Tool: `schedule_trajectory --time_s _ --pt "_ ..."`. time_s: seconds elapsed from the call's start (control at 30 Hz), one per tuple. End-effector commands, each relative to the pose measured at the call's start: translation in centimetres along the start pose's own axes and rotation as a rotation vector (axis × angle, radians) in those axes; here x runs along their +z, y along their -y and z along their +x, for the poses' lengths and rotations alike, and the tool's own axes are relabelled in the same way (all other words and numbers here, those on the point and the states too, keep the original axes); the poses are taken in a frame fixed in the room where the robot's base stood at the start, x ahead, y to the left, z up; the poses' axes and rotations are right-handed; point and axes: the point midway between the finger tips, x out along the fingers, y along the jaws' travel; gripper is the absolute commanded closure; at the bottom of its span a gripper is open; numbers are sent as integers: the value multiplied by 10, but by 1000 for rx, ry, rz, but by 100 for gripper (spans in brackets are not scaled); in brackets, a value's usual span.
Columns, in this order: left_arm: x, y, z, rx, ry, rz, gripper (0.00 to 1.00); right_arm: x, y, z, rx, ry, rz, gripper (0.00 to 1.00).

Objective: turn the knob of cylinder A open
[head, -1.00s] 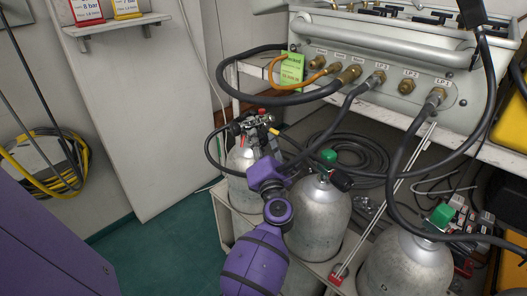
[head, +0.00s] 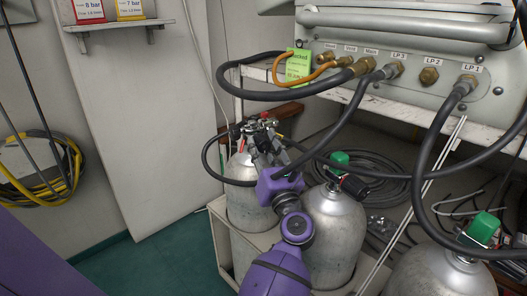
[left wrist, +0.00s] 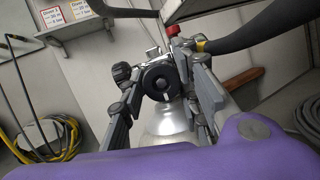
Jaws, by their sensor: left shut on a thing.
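The silver cylinder at the left (head: 250,210) stands in a light rack; no letter on it is readable, so I cannot confirm that it is A. My left gripper (head: 262,142) is at the valve on its top. In the left wrist view, the fingers of my left gripper (left wrist: 164,88) stand on both sides of a round black knob (left wrist: 158,82) and are shut on it. The cylinder's pale shoulder (left wrist: 170,122) shows below the knob. In the head view the gripper hides most of the valve. My right gripper is not in view.
A middle cylinder (head: 334,225) and a right cylinder (head: 445,280) have green-topped valves. A grey panel (head: 400,35) with brass ports and black hoses is above them. A green tag (head: 298,65) hangs at its left. Green floor (head: 165,262) is clear at left.

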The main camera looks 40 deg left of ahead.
Motion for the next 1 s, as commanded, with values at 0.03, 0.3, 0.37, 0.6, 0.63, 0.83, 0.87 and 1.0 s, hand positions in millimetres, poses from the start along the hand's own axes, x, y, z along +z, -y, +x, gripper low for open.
schedule_trajectory --time_s 0.03,0.3,0.37,0.6,0.63,0.83,0.87,1.0 --pt "1 -2 0 6 3 -5 96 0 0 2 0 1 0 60" --pt "1 -2 1 10 2 -12 96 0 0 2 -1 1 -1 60" --pt "1 -2 1 10 2 -12 96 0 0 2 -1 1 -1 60" --pt "1 -2 1 9 1 -11 54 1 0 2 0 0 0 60" --pt "1 -2 0 9 1 -11 54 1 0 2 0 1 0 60" --pt "0 -1 0 6 0 -10 54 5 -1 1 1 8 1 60" --pt "0 -1 0 6 0 -10 54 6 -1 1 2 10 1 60" --pt "-1 0 -7 5 0 -10 54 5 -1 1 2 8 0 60"
